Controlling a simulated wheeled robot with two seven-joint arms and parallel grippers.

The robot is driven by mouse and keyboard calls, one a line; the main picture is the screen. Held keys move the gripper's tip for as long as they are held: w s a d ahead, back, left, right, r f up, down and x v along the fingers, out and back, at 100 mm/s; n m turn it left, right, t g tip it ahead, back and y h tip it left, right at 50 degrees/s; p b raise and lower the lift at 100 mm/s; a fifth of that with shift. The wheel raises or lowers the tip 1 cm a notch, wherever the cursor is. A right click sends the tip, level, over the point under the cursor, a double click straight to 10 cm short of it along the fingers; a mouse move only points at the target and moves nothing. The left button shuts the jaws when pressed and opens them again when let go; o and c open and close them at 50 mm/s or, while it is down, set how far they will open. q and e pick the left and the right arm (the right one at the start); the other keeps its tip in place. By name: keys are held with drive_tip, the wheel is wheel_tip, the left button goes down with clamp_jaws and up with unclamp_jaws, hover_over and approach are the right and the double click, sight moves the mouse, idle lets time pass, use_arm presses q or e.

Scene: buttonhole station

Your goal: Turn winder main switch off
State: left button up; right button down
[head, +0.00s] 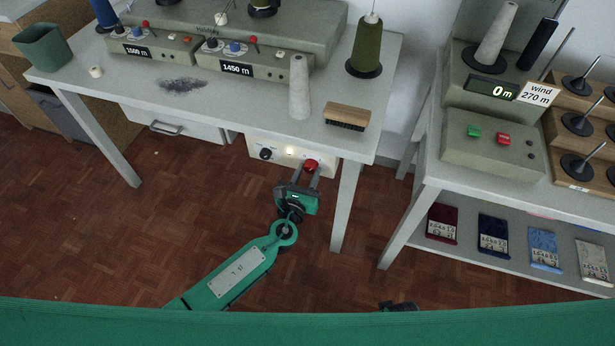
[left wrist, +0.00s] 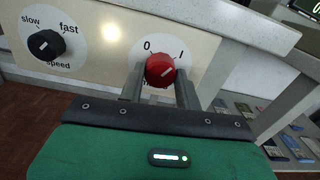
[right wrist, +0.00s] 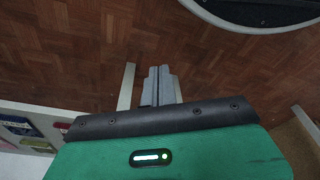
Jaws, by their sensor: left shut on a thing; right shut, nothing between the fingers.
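The main switch is a red round knob (left wrist: 160,70) on a cream panel (left wrist: 110,60), between the marks 0 and I. Its white line slants up and right, toward the I side. In the head view the red knob (head: 311,164) shows at the right of the panel under the table. My left gripper (head: 306,172) is shut on the knob, one finger on each side. The lettering below the knob is mostly hidden. My right gripper (right wrist: 160,72) is shut and empty above the wooden floor, well away from the panel.
A black speed knob (left wrist: 46,44) and a lit lamp (left wrist: 110,32) are left of the switch. The table leg (head: 346,205) stands close on the right. On the table above are a brush (head: 347,116) and a grey cone (head: 299,88). The floor in front is clear.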

use_arm(q)
drive_tip(key=n+b, duration=0.4)
drive_tip(key=n, duration=0.1)
drive_tip(key=shift+f, duration=0.2)
drive_tip(key=n+b, duration=0.3)
drive_tip(key=n, duration=0.3)
drive_tip(key=shift+r, duration=0.1)
drive_tip(key=n+b, duration=0.1)
drive_tip(key=n, duration=0.2)
drive_tip(key=shift+n, duration=0.5)
drive_tip(key=shift+r+n, duration=0.1)
drive_tip(key=shift+n, duration=0.2)
use_arm(e)
wheel_tip(320, 180, up, 20)
drive_tip(key=w+t, duration=0.1)
drive_tip(key=t, duration=0.1)
drive_tip(key=shift+a+f+y, duration=0.15)
drive_tip(key=shift+a+y, duration=0.15)
drive_tip(key=shift+w, duration=0.1)
use_arm(q)
drive_tip(key=o, duration=1)
drive_tip(key=shift+s, duration=0.1)
